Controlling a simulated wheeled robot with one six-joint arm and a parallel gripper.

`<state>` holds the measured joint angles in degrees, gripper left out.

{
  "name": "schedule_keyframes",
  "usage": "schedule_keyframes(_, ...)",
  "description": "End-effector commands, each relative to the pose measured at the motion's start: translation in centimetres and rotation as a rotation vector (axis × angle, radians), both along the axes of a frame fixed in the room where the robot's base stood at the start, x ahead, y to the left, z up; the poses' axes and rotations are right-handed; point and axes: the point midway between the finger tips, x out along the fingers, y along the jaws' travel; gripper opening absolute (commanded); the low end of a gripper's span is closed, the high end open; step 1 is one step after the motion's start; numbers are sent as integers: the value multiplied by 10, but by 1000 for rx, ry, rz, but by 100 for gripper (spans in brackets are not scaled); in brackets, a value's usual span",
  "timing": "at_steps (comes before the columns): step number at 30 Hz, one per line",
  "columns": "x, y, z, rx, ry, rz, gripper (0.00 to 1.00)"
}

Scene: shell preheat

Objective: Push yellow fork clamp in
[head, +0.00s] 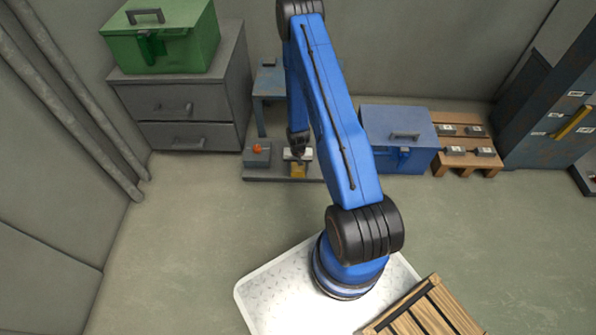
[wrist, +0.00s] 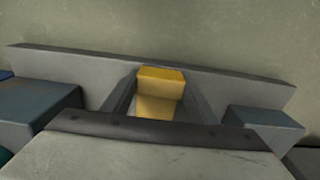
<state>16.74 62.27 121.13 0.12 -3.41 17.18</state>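The yellow fork clamp (head: 299,171) sits at the front of a low grey fixture base (head: 262,173) in the head view. In the wrist view the clamp (wrist: 161,78) lies in a slot between two grey side walls, in front of a long grey bar. My gripper (head: 298,148) points down at the fixture, just behind the clamp in the head view. Its fingers are too small and dark there to tell open from shut, and I cannot tell whether it touches the clamp. A pale block with a dark curved edge (wrist: 155,150) fills the wrist view's foreground and hides the clamp's near end.
A red-orange button box (head: 257,152) stands left of the clamp. A blue chest (head: 398,140) and a wooden pallet with small blocks (head: 467,160) stand to the right. Grey drawers (head: 183,110) carry a green box (head: 163,38) at left.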

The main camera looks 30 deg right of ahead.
Motion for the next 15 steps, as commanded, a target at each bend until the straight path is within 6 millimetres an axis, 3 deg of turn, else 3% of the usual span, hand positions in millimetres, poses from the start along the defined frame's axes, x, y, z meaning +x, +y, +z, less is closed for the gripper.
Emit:
schedule_keyframes(3, 0, 0, 0, 0, 0, 0, 13)
schedule_keyframes(8, 9, -6, 0, -1, -1, -1, 13)
schedule_keyframes(15, 40, -27, 0, 0, -2, -1, 13)
